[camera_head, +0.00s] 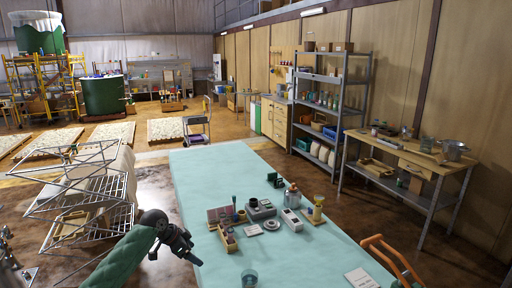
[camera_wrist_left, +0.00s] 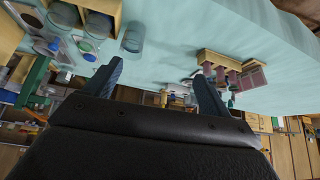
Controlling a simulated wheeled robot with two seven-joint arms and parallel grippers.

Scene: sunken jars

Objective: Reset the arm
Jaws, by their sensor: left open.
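My left arm comes in from the lower left in a green sleeve. My left gripper (camera_head: 190,252) is dark and hangs at the left edge of the pale teal table (camera_head: 330,250). In the left wrist view its two fingers stand apart with nothing between them (camera_wrist_left: 157,88), so it is open and empty. That view is tilted, with the tabletop across its upper part. My right gripper is not in view.
Beyond the gripper on the table are a wooden block holder (camera_head: 228,238), a grey device (camera_head: 261,209), a jar (camera_head: 292,197) and a white meter (camera_head: 292,220). A glass jar (camera_head: 249,278) stands nearer. An orange curved frame (camera_head: 392,255) is at the right edge. The table's far part is clear.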

